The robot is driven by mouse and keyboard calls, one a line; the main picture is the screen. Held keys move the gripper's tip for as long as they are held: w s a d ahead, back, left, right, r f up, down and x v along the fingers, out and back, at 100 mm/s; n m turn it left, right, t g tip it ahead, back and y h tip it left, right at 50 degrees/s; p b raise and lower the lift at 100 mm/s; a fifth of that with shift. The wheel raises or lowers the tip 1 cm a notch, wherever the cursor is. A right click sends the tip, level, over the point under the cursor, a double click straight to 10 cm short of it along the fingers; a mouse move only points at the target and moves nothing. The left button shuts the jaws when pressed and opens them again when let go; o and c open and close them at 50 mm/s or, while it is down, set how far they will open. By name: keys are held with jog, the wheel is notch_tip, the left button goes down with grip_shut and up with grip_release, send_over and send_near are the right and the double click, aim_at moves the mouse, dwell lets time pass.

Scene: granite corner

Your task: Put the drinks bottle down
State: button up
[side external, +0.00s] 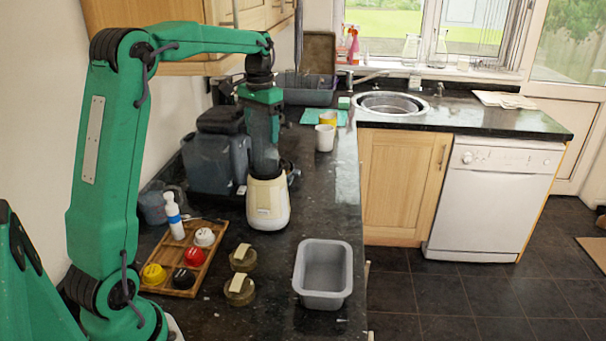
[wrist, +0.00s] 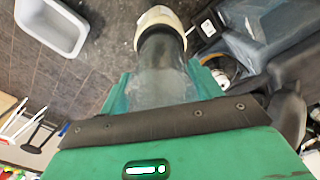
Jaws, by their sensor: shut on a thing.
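The drinks bottle (side external: 267,201) has a cream lower body with a small label and a darker upper part. It is upright over the dark counter, behind the grey tub. My gripper (side external: 263,160) points down and is shut around its upper part, which the fingers partly hide. I cannot tell whether its base touches the counter. In the wrist view the bottle (wrist: 160,46) shows as a dark cylinder with a cream end, between the fingers of my gripper (wrist: 160,82).
A wooden tray (side external: 211,262) with coloured lids and a pump bottle (side external: 174,216) stands at front left. Two brownish lids (side external: 241,289) lie beside it. The grey tub (side external: 341,296) is at front right. A dark appliance (side external: 210,165) is close left; mugs (side external: 324,138) stand behind.

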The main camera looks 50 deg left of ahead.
jog(key=shift+f, duration=0.1)
jog(key=o, duration=1)
jog(key=shift+o, duration=0.2)
jog(key=shift+r, duration=3.9)
